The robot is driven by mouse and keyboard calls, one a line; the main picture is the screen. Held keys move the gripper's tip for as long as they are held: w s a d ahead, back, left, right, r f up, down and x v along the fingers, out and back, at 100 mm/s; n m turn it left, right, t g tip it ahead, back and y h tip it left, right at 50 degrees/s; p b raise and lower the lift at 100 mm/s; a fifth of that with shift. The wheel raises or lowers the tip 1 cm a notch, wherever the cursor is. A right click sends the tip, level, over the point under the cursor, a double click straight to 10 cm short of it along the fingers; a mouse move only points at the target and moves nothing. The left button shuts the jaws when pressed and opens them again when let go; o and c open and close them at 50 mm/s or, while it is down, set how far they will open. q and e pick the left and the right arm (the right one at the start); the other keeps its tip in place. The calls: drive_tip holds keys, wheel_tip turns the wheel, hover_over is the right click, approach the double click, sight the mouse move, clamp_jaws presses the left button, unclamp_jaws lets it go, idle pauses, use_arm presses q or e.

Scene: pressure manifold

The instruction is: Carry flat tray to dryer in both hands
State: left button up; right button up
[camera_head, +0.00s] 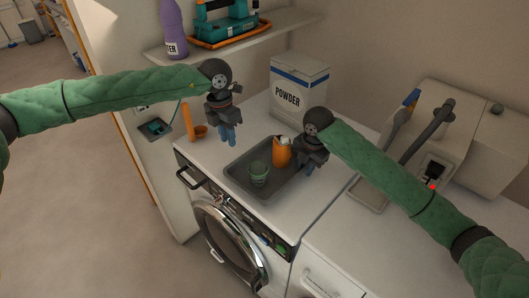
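The flat dark grey tray (240,179) rests on the white top of a front-loading machine (232,238). My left gripper (228,140) points down over the white top, beyond the tray's far left side. It looks apart from the tray. My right gripper (308,167) is at the tray's right side, close to the rim; contact cannot be made out. The finger gaps of both grippers are too small to read. Which machine is the dryer cannot be told.
A white powder box (298,88) stands behind the tray. An orange scoop (197,126) is left of my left gripper. A shelf (262,37) with a purple bottle (172,30) hangs above. White top (335,235) is clear at the front right.

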drive_tip(key=shift+r, duration=0.2)
use_arm(q)
drive_tip(key=shift+a+r, duration=0.1)
drive_tip(key=shift+r, duration=0.7)
use_arm(e)
wheel_tip(320, 180, up, 12)
drive_tip(key=shift+s+d+f, duration=0.2)
drive_tip(key=shift+s+d, duration=0.2)
drive_tip(key=shift+d, duration=0.05)
use_arm(q)
drive_tip(key=shift+a, duration=0.1)
use_arm(e)
drive_tip(key=shift+f, duration=0.1)
